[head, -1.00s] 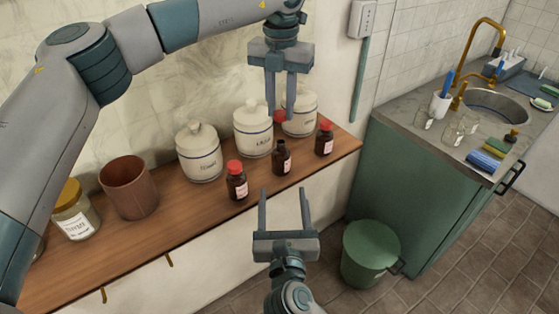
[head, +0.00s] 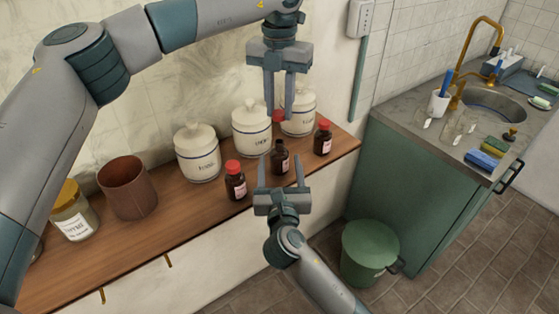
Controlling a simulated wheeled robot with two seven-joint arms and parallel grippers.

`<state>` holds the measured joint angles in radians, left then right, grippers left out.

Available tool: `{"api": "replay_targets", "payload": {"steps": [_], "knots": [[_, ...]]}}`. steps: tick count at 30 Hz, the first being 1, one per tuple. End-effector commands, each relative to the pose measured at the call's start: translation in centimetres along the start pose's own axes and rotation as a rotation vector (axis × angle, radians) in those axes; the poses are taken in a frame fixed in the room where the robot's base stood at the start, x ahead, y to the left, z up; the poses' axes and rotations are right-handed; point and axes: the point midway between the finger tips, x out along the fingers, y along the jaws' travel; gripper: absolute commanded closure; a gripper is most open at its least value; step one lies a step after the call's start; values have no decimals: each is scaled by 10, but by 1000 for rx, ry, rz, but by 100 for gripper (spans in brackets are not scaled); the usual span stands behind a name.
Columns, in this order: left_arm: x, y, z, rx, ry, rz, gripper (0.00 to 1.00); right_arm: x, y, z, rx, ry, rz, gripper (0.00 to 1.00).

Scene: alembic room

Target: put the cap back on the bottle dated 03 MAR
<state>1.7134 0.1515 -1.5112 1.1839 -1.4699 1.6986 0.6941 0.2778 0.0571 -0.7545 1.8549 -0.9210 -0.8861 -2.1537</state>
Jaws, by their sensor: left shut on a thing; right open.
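An uncapped brown bottle (head: 280,159) stands upright on the wooden shelf, between two brown bottles with red caps, one on the left (head: 235,182) and one on the right (head: 323,139). Their labels are too small to read a date. My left gripper (head: 279,112) points down, shut on a red cap (head: 279,117), which it holds above and apart from the uncapped bottle. My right gripper (head: 280,162) is open in front of the shelf. Its fingers show either side of the uncapped bottle; I cannot tell whether they touch it.
Several white lidded jars, such as this one (head: 198,155), stand close behind the bottles. A brown pot (head: 126,190) and a yellow-lidded jar (head: 74,212) are at left on the shelf (head: 180,222). A green bin (head: 370,252) stands on the floor.

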Motion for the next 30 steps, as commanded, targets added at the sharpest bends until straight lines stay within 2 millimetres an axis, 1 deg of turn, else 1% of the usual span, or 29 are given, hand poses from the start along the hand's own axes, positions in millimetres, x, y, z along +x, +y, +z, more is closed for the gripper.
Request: {"api": "replay_targets", "payload": {"steps": [3,11,12,14,15,17,18,19,22,25,30], "knots": [[0,0,0,0,0,0,96,4,0,1,1,-1,0,39],[0,0,0,0,0,0,96,4,0,1,1,-1,1,39],[0,0,0,0,0,0,96,4,0,1,1,-1,1,44],[0,0,0,0,0,0,96,4,0,1,1,-1,1,58],[0,0,0,0,0,0,96,4,0,0,1,-1,1,68],[0,0,0,0,0,0,96,4,0,0,1,-1,1,82],[0,0,0,0,0,0,96,4,0,0,1,-1,1,92],[0,0,0,0,0,0,96,4,0,0,1,-1,1,99],[1,0,0,0,0,0,96,4,0,0,1,-1,1,100],[6,0,0,0,1,0,96,4,0,0,0,-1,1,100],[26,0,-1,-1,4,0,96,4,0,0,0,-1,1,100]]}}
